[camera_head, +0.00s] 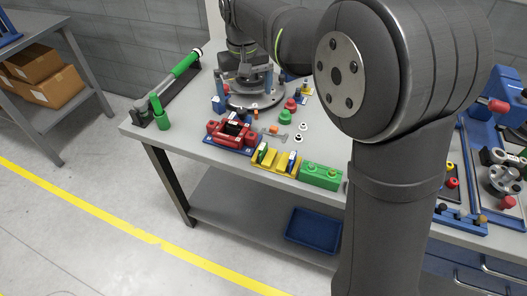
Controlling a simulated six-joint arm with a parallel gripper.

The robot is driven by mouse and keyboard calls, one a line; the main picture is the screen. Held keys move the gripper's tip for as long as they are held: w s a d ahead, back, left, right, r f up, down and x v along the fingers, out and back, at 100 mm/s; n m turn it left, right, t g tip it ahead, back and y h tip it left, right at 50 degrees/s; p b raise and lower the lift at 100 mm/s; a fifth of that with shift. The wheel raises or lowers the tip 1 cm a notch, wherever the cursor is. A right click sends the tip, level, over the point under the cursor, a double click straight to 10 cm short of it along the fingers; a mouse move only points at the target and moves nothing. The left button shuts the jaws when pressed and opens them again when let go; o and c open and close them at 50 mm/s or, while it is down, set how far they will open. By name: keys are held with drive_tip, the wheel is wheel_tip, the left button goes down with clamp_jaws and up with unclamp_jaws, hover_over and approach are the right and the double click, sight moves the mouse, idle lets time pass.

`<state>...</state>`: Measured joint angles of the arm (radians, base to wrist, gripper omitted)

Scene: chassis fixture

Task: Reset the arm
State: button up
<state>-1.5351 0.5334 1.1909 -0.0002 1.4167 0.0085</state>
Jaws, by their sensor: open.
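My arm fills the right half of the head view, with its large dark joint close to the camera. A further part of the arm reaches to the top middle, over the workbench (205,150). My gripper (245,82) is small there and points down above a round grey fixture plate (262,101). It is open. I see nothing clearly held between its fingers. Whether the fingertips touch the fixture cannot be told at this size.
Near the bench's front edge are a red block (233,132) on a blue base, a yellow holder (277,160) and a green block (321,176). A green-handled tool (185,64) lies at the left. A blue bin (313,229) sits on the lower shelf. Blue fixtures stand right of my arm.

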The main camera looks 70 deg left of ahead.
drive_tip(key=w+d+r+m, duration=0.2)
drive_tip(key=d+r+m, duration=0.4)
drive_tip(key=r+m, duration=0.15)
wheel_tip(320, 180, down, 11)
drive_tip(key=shift+d+m, duration=0.15)
drive_tip(key=shift+m, duration=0.3)
drive_tip(key=shift+s+r, duration=0.1)
drive_tip(key=shift+r, duration=0.05)
wheel_tip(320, 180, up, 10)
idle(0.5)
